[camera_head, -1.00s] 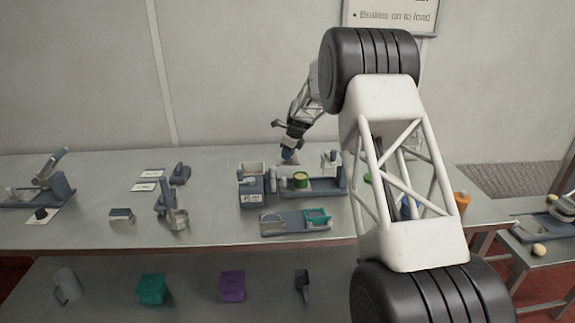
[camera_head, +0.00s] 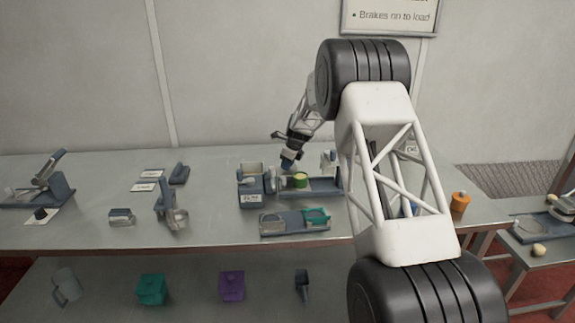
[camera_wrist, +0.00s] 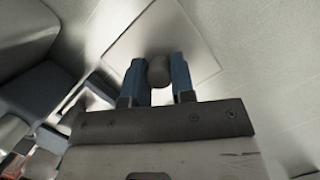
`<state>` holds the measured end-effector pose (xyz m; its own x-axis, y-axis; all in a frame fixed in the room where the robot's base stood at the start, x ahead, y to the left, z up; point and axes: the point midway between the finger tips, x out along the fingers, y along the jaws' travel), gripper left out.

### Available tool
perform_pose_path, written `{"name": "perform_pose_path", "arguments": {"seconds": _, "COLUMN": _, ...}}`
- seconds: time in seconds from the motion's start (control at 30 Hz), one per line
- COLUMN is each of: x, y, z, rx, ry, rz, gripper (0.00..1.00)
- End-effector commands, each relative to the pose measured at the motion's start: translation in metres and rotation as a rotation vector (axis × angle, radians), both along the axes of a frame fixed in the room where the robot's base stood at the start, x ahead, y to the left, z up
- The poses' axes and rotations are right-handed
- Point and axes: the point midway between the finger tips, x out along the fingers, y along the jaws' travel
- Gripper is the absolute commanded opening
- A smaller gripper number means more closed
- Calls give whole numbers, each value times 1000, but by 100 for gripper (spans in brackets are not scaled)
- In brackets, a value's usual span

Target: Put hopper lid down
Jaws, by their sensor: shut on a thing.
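In the wrist view the hopper lid is a pale square plate (camera_wrist: 190,40) with a dark round knob (camera_wrist: 158,70). My gripper (camera_wrist: 159,80) has its two blue fingers on either side of the knob and is shut on it. In the head view my gripper (camera_head: 288,166) is small, pointing down at the back of the table just right of the pale hopper box (camera_head: 251,169). The lid is hard to make out there. I cannot tell whether the lid touches the surface below it.
A green round container (camera_head: 300,181) sits on the blue kettle station close to my gripper. A blue tray (camera_head: 290,229) with a teal piece lies in front. An orange container (camera_head: 460,202) stands at the right.

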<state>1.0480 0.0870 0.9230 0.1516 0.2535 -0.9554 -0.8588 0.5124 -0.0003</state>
Motion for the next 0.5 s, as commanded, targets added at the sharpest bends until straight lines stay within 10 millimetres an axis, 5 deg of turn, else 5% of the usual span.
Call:
{"name": "perform_pose_path", "arguments": {"seconds": 0.17, "x": 0, "y": 0, "z": -3, "rx": 0, "ry": 0, "rz": 0, "gripper": 0}}
{"name": "perform_pose_path", "arguments": {"seconds": 0.2, "x": 0, "y": 0, "z": -3, "rx": 0, "ry": 0, "rz": 0, "gripper": 28}}
{"name": "perform_pose_path", "arguments": {"seconds": 0.3, "x": 0, "y": 0, "z": -3, "rx": 0, "ry": 0, "rz": 0, "gripper": 43}}
{"name": "perform_pose_path", "arguments": {"seconds": 0.5, "x": 0, "y": 0, "z": -3, "rx": 0, "ry": 0, "rz": 0, "gripper": 49}}
